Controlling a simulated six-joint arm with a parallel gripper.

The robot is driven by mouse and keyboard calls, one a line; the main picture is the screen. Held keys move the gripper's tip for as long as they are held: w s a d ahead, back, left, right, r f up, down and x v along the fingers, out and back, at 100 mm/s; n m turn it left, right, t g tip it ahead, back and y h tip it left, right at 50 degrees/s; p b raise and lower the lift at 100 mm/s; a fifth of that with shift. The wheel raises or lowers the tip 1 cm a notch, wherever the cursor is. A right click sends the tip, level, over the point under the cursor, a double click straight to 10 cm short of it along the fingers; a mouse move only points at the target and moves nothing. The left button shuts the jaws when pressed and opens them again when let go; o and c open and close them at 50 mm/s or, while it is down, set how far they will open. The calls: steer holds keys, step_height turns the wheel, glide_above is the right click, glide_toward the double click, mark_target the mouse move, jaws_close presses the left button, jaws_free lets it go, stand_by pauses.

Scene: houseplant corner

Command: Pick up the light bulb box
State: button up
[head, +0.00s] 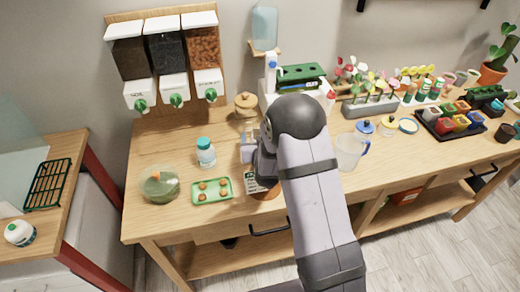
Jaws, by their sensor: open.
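I cannot pick out the light bulb box with certainty. A small pale grey-blue item (247,151), partly covered by my arm, stands on the wooden bench just left of my wrist. An item with a white printed label and an orange-brown base (260,190) shows just below my wrist, also partly covered. My gripper (262,170) is low over the bench between these two items. My own arm hides most of it, and its fingertips are not clear. I see nothing held in it.
A green tray (196,192) with small orange-brown items, a white bottle with a teal cap (206,152) and a green bowl (159,186) stand left. A clear jug (350,150) stands right. A wood-lidded jar (246,108) is behind. The front bench strip is clear.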

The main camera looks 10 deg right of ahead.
steer(key=c, duration=1.1)
steer(key=shift+c, duration=0.2)
steer(key=shift+r, duration=0.15)
step_height(320, 180, up, 10)
steer(key=b, duration=0.1)
steer(key=shift+d+b, duration=0.15)
steer(key=shift+b, duration=0.25)
